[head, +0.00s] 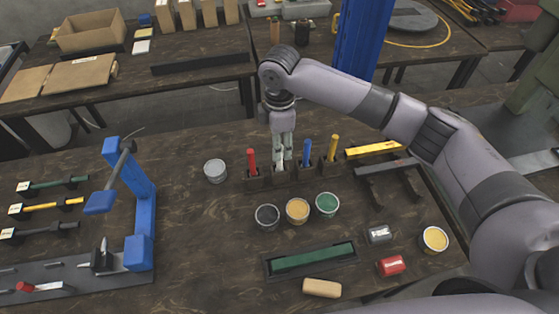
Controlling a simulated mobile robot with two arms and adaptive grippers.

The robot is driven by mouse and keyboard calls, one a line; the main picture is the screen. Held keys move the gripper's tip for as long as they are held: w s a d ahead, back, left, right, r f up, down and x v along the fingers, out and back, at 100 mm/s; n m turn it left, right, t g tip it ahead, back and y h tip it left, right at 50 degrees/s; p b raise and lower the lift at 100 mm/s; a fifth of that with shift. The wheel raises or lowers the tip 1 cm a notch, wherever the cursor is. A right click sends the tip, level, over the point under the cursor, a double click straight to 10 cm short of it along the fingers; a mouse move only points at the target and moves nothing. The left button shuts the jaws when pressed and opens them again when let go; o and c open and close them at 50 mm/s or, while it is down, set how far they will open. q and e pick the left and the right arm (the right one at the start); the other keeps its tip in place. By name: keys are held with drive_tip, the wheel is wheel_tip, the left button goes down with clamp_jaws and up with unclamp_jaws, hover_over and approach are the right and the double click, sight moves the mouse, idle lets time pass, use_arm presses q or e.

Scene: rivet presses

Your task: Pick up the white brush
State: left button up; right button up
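My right gripper (283,148) points straight down over a row of small dark holders on the table. Its fingers are around the slot between the red brush (252,160) and the blue brush (307,150). A pale upright piece, which looks like the white brush (280,155), shows between the fingers, mostly hidden by them. I cannot tell whether the fingers touch it. A yellow brush (333,147) stands in the holder at the right end. My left gripper is not in view.
A grey-white can (215,171) stands left of the holders. Dark, tan and green paint cans (327,204) stand in front. A blue press (140,210) is at left, a yellow bar (374,149) at right. The table between press and cans is clear.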

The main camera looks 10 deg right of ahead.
sight(280, 164)
drive_tip(key=shift+s+f+p, duration=0.2)
drive_tip(key=shift+f+p, duration=0.35)
drive_tip(key=shift+f, duration=1.75)
clamp_jaws()
